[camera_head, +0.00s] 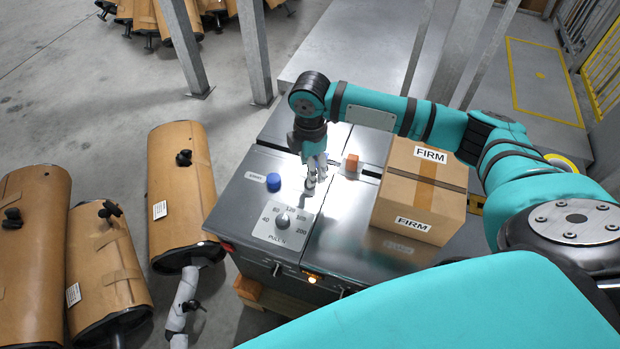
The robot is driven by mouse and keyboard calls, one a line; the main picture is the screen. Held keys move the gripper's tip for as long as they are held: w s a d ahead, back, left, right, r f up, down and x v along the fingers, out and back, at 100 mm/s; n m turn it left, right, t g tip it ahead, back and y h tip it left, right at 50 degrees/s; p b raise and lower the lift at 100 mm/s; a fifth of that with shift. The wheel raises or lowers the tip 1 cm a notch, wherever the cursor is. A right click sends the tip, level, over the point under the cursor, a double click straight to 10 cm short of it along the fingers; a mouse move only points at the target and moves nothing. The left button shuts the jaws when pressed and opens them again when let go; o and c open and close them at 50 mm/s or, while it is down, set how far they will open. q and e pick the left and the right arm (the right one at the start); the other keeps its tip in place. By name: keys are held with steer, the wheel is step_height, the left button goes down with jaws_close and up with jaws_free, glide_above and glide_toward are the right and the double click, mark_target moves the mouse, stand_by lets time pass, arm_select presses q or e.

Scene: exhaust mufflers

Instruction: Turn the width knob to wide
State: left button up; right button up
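The machine top (338,248) carries a blue round knob (273,181) at its left, beside a small white label (255,176) too small to read. In front of it is a white dial plate (268,235) marked with numbers and "PULL N", with a grey pointer knob (283,221) on it. No readable "width" label shows, so I cannot tell the width knob's setting. My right gripper (312,184) points down just right of the blue knob and behind the dial, apart from both knobs. Its finger opening is unclear. My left gripper is not in view.
A cardboard box (424,190) labelled FIRM stands on the machine's right side, near my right arm. Wrapped mufflers (180,187) lie on the floor at left. Metal posts (254,50) stand behind the machine.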

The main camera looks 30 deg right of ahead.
step_height(320, 180, down, 5)
steer(key=shift+f, duration=0.1)
jaws_close()
stand_by(0.5)
